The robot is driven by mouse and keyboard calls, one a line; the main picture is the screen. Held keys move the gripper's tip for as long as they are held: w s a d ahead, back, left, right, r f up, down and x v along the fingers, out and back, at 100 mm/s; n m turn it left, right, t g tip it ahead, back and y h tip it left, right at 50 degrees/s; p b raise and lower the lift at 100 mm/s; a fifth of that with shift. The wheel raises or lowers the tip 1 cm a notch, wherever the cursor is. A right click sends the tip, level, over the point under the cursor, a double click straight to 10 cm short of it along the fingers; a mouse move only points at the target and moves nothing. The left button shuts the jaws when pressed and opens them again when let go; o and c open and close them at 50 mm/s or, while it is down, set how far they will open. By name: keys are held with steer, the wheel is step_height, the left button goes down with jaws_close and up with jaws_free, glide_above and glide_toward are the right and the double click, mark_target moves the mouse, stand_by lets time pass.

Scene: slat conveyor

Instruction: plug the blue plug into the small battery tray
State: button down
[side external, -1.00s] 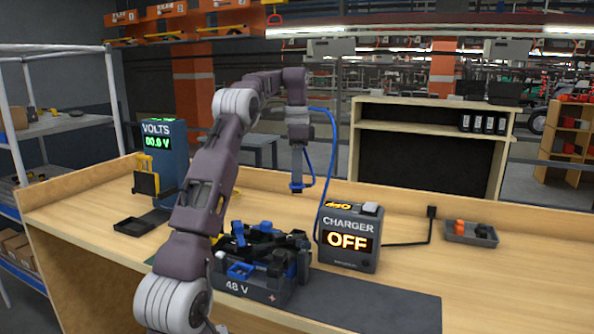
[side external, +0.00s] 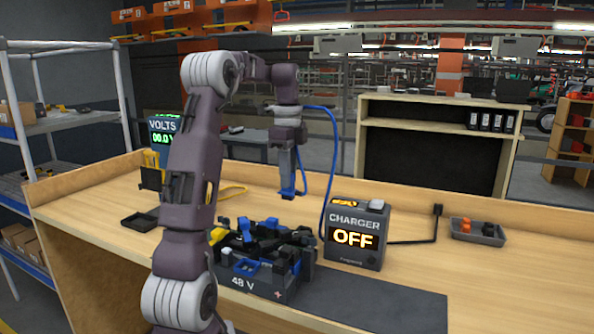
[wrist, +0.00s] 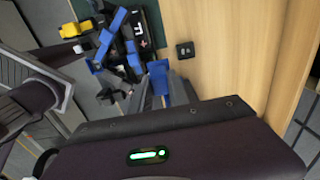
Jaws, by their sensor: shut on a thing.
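My gripper (side external: 288,190) is shut on the blue plug (side external: 287,194), pointing down above the bench behind the battery tray. In the wrist view the blue plug (wrist: 158,78) sits between the fingertips. A blue cable (side external: 333,150) runs from the plug and wrist down to the charger (side external: 356,236), which reads OFF. The dark battery tray (side external: 258,285) marked 48 V stands at the front of the bench, crowded with black and blue parts. A blue socket-like piece (side external: 245,268) shows at its front. The plug is apart from the tray.
A VOLTS meter (side external: 164,130) stands at the back left, partly behind my arm. A flat dark tray (side external: 140,222) lies left. A grey bin (side external: 478,236) with orange and black pieces is at the right.

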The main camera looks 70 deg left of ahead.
steer(key=s+d, duration=1.1)
steer(key=s, duration=0.2)
steer(key=shift+s, duration=0.4)
steer(key=shift+a, duration=0.1)
steer(key=shift+f, duration=4.15)
steer(key=shift+f, duration=1.1)
steer(key=c, duration=1.2)
jaws_free()
